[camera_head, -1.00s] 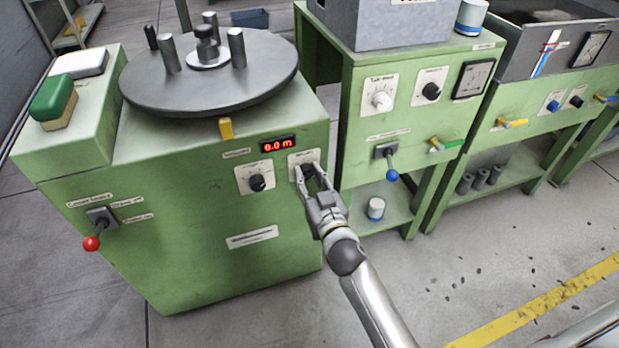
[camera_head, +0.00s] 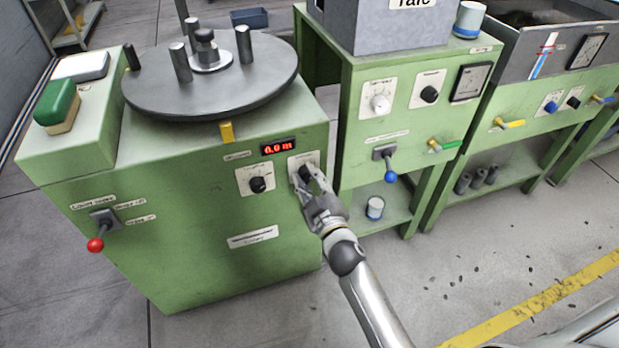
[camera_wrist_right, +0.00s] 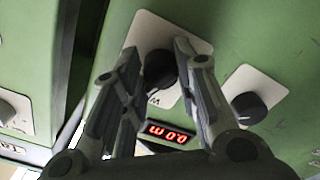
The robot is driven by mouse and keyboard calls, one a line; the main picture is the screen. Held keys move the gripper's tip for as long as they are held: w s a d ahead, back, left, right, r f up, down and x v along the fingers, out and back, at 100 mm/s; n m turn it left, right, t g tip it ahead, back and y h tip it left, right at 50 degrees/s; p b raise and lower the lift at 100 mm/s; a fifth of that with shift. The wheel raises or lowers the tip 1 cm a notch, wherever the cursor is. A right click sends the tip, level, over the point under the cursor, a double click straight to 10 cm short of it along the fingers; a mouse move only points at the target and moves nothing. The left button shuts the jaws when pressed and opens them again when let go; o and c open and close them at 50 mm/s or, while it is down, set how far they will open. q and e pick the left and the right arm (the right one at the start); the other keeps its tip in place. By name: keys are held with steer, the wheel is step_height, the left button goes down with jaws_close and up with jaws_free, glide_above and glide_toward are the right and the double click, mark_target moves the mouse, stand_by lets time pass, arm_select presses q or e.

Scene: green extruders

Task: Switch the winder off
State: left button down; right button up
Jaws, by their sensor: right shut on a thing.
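The winder (camera_head: 200,225) is a green cabinet with a grey turntable (camera_head: 165,95) on top. Its red display (camera_head: 280,147) reads 0.0 m. Below the display are two black knobs on white plates, a left knob (camera_head: 258,184) and a right knob (camera_head: 305,171). My right gripper (camera_head: 310,177) is shut on the right knob. In the right wrist view its fingers (camera_wrist_right: 163,75) stand on both sides of this knob (camera_wrist_right: 160,68); the display and the other knob (camera_wrist_right: 249,108) show beside it. The fingers partly hide the knob's setting. My left gripper is not in view.
A red-tipped lever (camera_head: 96,244) sticks out of the winder's front at left. A green-handled brush (camera_head: 57,105) lies on top. To the right, a green bench carries a blue-tipped lever (camera_head: 390,176) and more knobs.

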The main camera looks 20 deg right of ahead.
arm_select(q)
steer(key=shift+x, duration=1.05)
arm_select(e)
steer(key=n, duration=0.4)
steer(key=shift+n, duration=0.3)
steer(key=o, duration=1)
steer(key=shift+c, duration=0.2)
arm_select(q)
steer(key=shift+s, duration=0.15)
arm_select(e)
steer(key=shift+o, duration=0.3)
